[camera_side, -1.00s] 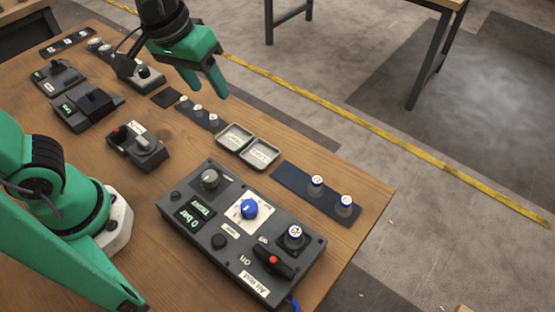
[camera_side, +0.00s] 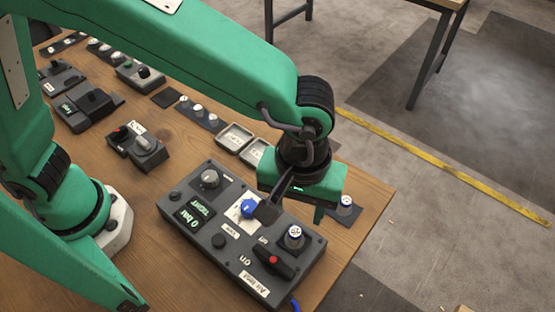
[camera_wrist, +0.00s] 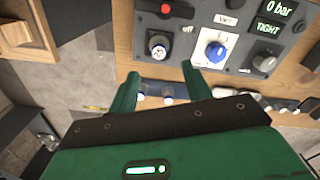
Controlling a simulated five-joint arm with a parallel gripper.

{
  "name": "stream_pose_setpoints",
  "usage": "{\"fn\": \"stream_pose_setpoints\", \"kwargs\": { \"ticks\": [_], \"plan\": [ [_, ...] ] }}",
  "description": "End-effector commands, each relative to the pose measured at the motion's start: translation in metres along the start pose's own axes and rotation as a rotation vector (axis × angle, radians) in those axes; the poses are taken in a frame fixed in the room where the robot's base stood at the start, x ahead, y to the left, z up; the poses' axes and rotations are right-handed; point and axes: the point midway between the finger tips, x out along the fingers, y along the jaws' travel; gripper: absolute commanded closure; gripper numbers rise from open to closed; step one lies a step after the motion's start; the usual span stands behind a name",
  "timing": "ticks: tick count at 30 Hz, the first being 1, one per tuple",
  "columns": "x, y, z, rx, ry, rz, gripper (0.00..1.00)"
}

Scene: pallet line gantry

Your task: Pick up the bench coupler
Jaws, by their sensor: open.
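No label in view reads bench coupler, so I cannot tell for certain which part it is. A round metal fitting with a white cap (camera_side: 294,237) stands upright in the air unit panel; it also shows in the wrist view (camera_wrist: 159,46), just beyond the fingertips. A similar white-capped fitting (camera_side: 346,203) stands on the dark strip behind the panel. My gripper (camera_side: 293,210) is above the panel's rear edge, open and empty. In the wrist view my gripper (camera_wrist: 161,78) shows its two green fingers apart, with nothing gripped.
The panel (camera_side: 222,262) carries a blue knob (camera_side: 249,208), a red-marked lever (camera_side: 274,261) and a display (camera_side: 195,213) reading 0 bar TIGHT. Metal trays (camera_side: 235,137), more fittings (camera_side: 197,110) and a grey device (camera_side: 137,148) stand farther left. The table's right edge is close.

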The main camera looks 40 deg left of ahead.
Motion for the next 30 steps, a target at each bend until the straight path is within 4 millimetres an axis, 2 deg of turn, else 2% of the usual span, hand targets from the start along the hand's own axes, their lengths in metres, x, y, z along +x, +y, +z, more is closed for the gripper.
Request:
{"fn": "stream_pose_setpoints", "kwargs": {
  "ticks": [7,16,25,30],
  "plan": [
    [0.004,0.001,0.002,-0.002,-0.001,-0.003,0.51],
    [0.026,0.001,0.002,-0.002,-0.001,-0.003,0.51],
    [0.031,0.001,0.002,-0.001,-0.001,-0.004,0.51],
    [0.047,0.000,0.003,-0.001,-0.001,-0.004,0.51]
  ]
}}
